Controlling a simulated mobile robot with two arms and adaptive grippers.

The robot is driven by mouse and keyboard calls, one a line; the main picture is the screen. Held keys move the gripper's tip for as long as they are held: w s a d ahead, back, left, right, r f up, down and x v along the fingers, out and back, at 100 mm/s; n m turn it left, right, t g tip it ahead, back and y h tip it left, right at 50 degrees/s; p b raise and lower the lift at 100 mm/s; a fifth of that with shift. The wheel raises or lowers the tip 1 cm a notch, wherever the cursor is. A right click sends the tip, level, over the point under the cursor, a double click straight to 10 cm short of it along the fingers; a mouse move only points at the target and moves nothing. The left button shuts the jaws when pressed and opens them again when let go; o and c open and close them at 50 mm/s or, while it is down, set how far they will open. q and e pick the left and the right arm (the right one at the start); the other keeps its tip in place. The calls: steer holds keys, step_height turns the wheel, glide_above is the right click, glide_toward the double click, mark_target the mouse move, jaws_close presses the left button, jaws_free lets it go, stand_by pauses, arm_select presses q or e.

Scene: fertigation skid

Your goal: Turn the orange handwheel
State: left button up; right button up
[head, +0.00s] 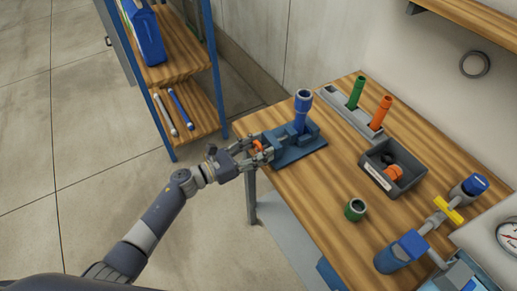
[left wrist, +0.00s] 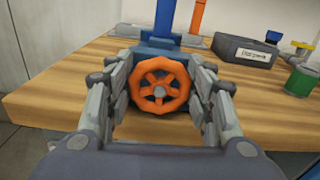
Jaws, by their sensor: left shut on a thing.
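The orange handwheel (left wrist: 160,86) faces the left wrist camera, with a grey hub in its middle. In the head view the handwheel (head: 258,147) is mostly hidden by the gripper. It is on the front of a blue vise-like fixture (head: 298,152) at the table's left edge. A blue upright tube (head: 302,112) stands in the fixture. My left gripper (left wrist: 164,98) has one finger on each side of the handwheel and is shut on its rim. It also shows in the head view (head: 256,150). My right gripper is not in view.
On the wooden table (head: 300,190) stand a grey rack (head: 345,112) with green and orange tubes, a dark bin (head: 402,172) with orange parts, and a green ring piece (head: 355,209). Piping with a yellow valve handle (head: 448,209) is at right. A blue-framed shelf (head: 190,110) stands at back left.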

arm_select(q)
steer(key=o, duration=1.1)
steer(key=v, duration=1.2)
